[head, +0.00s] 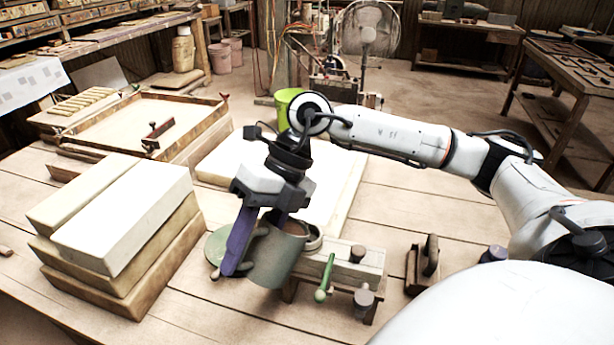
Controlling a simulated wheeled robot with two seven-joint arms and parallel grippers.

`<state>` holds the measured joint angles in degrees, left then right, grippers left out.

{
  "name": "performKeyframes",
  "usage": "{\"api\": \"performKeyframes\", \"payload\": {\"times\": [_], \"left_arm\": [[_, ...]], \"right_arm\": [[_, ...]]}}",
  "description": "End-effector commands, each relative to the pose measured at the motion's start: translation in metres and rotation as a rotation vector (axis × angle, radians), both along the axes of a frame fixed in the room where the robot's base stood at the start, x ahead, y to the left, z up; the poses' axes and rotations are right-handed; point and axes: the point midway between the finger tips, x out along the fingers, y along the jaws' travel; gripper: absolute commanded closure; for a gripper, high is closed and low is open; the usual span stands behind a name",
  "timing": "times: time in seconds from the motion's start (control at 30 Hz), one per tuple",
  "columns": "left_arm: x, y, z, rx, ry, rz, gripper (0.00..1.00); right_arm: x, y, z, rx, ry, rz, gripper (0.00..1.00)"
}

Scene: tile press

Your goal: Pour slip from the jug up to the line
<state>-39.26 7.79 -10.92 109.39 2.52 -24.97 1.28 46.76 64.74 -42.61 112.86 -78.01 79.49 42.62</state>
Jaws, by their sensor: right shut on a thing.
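My right gripper (238,250) points down over the table, its long purple finger along the left side of a grey-green jug (278,258). It is shut on the jug. The jug looks slightly tilted, with its brownish rim upward. The slip inside and any fill line cannot be made out. My left gripper is not in view.
A wooden-handled block (424,262) sits farther right. Stacked slabs (125,220) stand at left. A pale board (340,190) and a shallow wooden tray (205,125) lie behind.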

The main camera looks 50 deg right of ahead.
Motion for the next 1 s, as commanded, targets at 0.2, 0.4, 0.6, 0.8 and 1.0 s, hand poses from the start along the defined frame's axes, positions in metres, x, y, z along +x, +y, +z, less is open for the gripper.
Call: {"api": "performKeyframes", "payload": {"times": [0.2, 0.4, 0.6, 0.8, 1.0], "left_arm": [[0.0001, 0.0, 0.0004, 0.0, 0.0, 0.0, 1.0], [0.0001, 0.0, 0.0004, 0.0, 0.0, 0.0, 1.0], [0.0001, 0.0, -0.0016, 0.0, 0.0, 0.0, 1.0], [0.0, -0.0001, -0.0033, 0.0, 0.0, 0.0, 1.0], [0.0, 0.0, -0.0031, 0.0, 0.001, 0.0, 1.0]], "right_arm": [[0.0008, 0.0003, 0.0019, 0.002, -0.003, -0.001, 1.0], [0.0008, 0.0005, 0.0019, 0.002, -0.003, -0.001, 1.0], [0.001, -0.0003, 0.0034, 0.019, -0.004, -0.002, 1.0], [0.0008, -0.0006, 0.0071, 0.047, -0.004, -0.001, 1.0], [0.0007, -0.0005, 0.0078, 0.048, -0.005, 0.0, 1.0]]}}
